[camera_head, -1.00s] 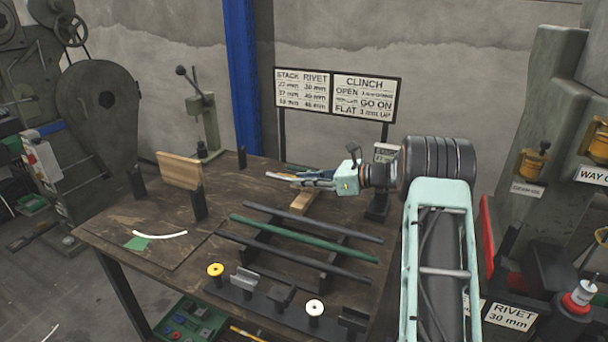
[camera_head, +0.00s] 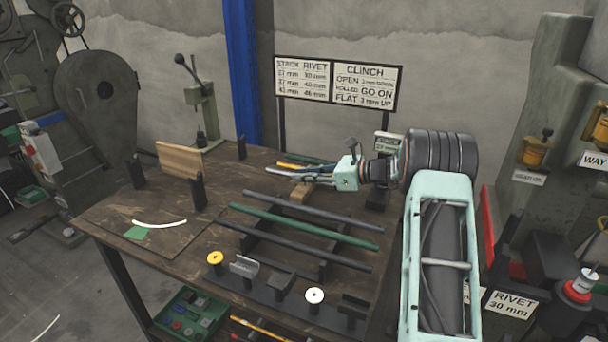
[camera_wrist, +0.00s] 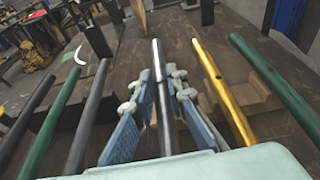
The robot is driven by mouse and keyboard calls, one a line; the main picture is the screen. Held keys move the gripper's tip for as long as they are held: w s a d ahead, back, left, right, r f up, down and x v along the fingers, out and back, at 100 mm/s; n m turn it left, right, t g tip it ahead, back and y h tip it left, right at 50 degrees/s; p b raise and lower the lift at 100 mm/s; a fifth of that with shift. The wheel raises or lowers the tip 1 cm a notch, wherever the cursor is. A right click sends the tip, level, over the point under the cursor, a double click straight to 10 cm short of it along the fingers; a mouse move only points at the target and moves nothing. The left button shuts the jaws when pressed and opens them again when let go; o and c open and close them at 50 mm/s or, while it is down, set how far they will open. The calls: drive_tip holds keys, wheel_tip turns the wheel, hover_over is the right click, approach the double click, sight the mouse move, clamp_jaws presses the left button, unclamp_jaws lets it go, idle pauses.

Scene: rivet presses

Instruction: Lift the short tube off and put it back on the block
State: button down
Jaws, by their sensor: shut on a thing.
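My gripper (camera_head: 300,178) is shut on a short grey tube (camera_wrist: 161,100). In the wrist view the blue finger pads close on either side of it, and its far end points away between the fingertips. In the head view the tube (camera_head: 283,173) sticks out left of the fingers, just above the wooden block (camera_head: 301,193). The fingers hide where tube and block would meet, so I cannot tell whether they touch. A yellow tube (camera_wrist: 220,85) and a green tube (camera_wrist: 275,80) lie to the right of the held tube in the wrist view.
Long dark and green rods (camera_head: 300,225) lie across a rack in front of the block. Several small holders and spools (camera_head: 315,296) line the table's front. A wooden board (camera_head: 180,165) stands between black posts at the left. A sign (camera_head: 337,83) stands behind.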

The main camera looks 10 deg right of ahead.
sight(304, 183)
drive_tip(key=shift+f+b, duration=0.8)
drive_tip(key=shift+f, duration=0.9)
drive_tip(key=c, duration=1.8)
unclamp_jaws()
drive_tip(key=v, duration=1.2)
drive_tip(key=shift+s, duration=0.1)
drive_tip(key=shift+a, duration=0.15)
